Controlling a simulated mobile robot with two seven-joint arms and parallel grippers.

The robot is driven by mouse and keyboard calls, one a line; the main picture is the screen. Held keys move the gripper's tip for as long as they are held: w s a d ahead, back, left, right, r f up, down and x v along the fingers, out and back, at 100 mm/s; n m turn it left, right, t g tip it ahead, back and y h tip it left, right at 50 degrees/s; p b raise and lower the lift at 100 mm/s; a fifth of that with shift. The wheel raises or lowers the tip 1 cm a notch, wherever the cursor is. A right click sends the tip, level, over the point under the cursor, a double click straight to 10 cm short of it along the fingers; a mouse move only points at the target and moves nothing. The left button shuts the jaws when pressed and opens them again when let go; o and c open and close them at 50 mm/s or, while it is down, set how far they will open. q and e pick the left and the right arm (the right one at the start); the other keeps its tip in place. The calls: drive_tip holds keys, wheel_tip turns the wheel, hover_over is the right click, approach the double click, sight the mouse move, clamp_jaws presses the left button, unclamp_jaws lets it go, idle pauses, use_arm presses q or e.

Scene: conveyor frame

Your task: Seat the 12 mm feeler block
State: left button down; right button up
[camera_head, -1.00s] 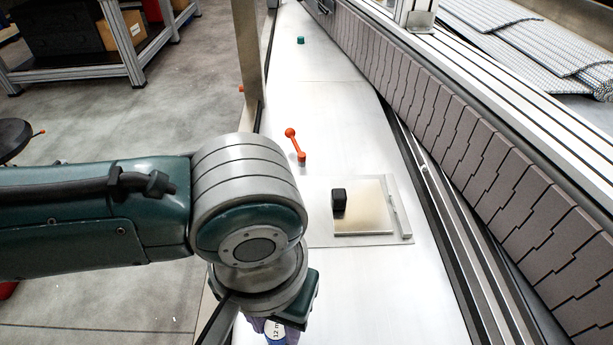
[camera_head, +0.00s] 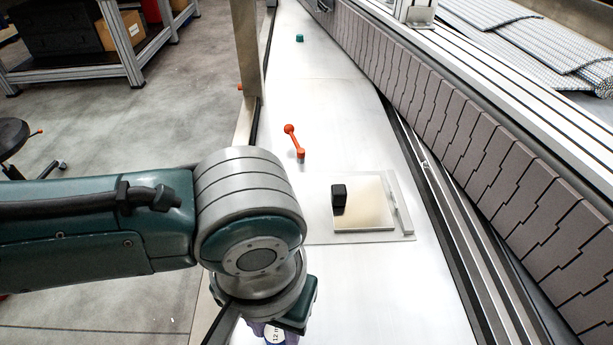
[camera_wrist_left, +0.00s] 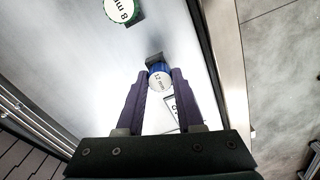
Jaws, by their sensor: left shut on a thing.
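My left gripper (camera_wrist_left: 160,78) is shut on the 12 mm feeler block (camera_wrist_left: 159,82), which has a blue round top with a white "12 mm" label and a dark part beyond it. In the head view, my wrist mostly hides this gripper, and the block's label (camera_head: 274,336) shows at the bottom edge. A polished square plate (camera_head: 375,215) lies on a thin base with a raised strip along its right side. A black block (camera_head: 339,196) stands on the plate's left part. My right gripper is not in view.
A green-rimmed "8 mm" block (camera_wrist_left: 122,9) lies beyond the gripper in the wrist view. A white marked label (camera_wrist_left: 183,112) is beside the right finger. An orange lever (camera_head: 294,141) and a teal knob (camera_head: 299,38) are farther up the bench. Brown conveyor slats (camera_head: 480,140) run along the right.

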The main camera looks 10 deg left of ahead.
use_arm(q)
drive_tip(key=shift+c, duration=2.3)
unclamp_jaws()
drive_tip(key=shift+f, duration=0.1)
wheel_tip(320, 180, up, 9)
drive_tip(key=p, duration=0.3)
drive_tip(key=shift+r, duration=0.5)
drive_tip(key=shift+p, duration=0.35)
drive_tip(key=s+d+r+m+t+h+p, duration=0.1)
drive_tip(key=s+d+r+m+h+p, duration=0.15)
drive_tip(key=d+r+p, duration=0.35)
drive_tip(key=s+a+r+n+t+y+p, duration=0.1)
drive_tip(key=s+a+r+p, duration=0.2)
drive_tip(key=a, duration=0.5)
drive_tip(key=s+a+r+n+t+y+p, duration=0.1)
drive_tip(key=s+a+r+t, duration=0.15)
drive_tip(key=a+r, duration=0.4)
wheel_tip(320, 180, up, 37)
drive_tip(key=a+p, duration=0.2)
drive_tip(key=p, duration=3.6)
drive_tip(key=shift+f+m+g, duration=0.2)
drive_tip(key=shift+m+g, duration=0.15)
drive_tip(key=shift+g, duration=0.1)
